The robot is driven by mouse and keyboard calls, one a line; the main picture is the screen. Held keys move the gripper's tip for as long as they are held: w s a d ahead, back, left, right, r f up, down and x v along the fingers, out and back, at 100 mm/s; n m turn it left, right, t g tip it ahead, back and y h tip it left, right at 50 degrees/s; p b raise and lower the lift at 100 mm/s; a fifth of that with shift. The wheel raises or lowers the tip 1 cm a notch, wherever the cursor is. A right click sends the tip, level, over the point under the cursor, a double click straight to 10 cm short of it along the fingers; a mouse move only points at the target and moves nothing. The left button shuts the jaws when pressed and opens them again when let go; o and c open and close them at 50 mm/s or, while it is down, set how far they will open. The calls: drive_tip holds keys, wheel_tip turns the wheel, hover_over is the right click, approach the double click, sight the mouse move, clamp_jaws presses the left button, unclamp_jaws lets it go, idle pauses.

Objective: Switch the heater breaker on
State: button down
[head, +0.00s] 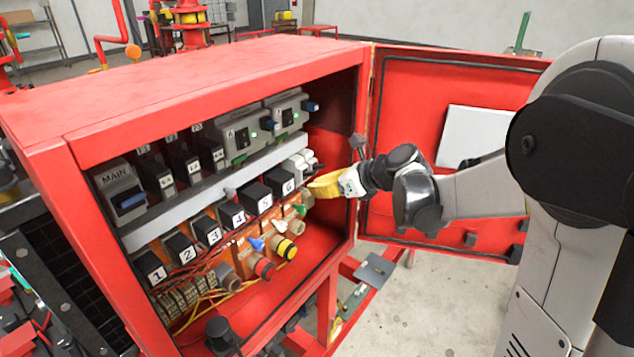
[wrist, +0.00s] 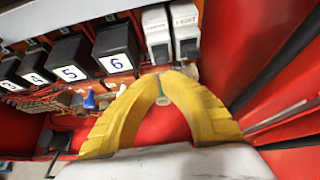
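In the wrist view, the right one (wrist: 185,28) is labelled LIGHT. The left one (wrist: 156,32) has a blurred label that may read HEATER. In the head view the white breakers (head: 297,164) are small, and I cannot tell their switch positions. My gripper (wrist: 161,76) has yellow fingers whose tips come together just below the breakers. No object shows held between them. In the head view my gripper (head: 311,187) is at the cabinet's right side.
Black numbered blocks (head: 238,215) run left of the breakers. Grey units with green lights (head: 242,136) and a MAIN switch (head: 121,192) sit above. Plugs and knobs (head: 284,247) lie below. The open red door (head: 415,110) is at the right, close to my arm.

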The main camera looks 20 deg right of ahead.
drive_tip(key=shift+r, duration=0.1)
drive_tip(key=shift+r+p, duration=0.45)
drive_tip(key=shift+r, duration=0.25)
